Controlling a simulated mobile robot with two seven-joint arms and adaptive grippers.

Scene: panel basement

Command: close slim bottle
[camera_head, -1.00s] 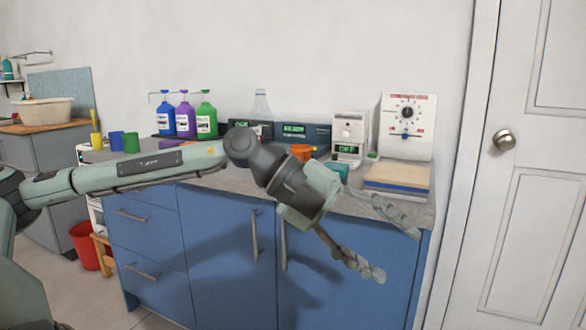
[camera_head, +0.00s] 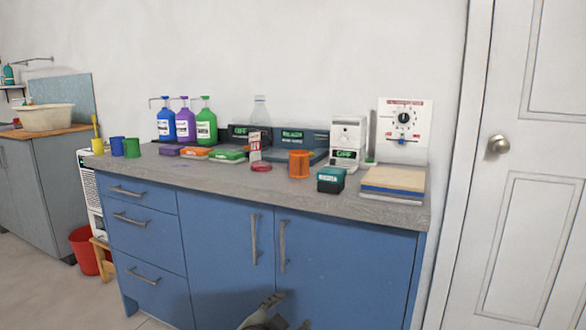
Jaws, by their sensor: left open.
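A slim clear bottle (camera_head: 261,110) stands upright at the back of the counter, against the white wall. Its lower part is hidden by things in front, and I cannot tell whether its top is covered. A small red round piece, perhaps a lid (camera_head: 261,167), lies flat on the counter in front of it. My left gripper (camera_head: 288,312) is open and shows only partly at the bottom edge, low in front of the blue cabinet doors and well away from the bottle. I see nothing between its fingers. My right gripper is not in view.
A small white and red item (camera_head: 255,147) stands before the bottle. Blue, purple and green pump bottles (camera_head: 206,124) stand to its left. An orange cup (camera_head: 299,164) and dark teal box (camera_head: 331,180) are to its right. The counter's front left (camera_head: 200,172) is mostly clear.

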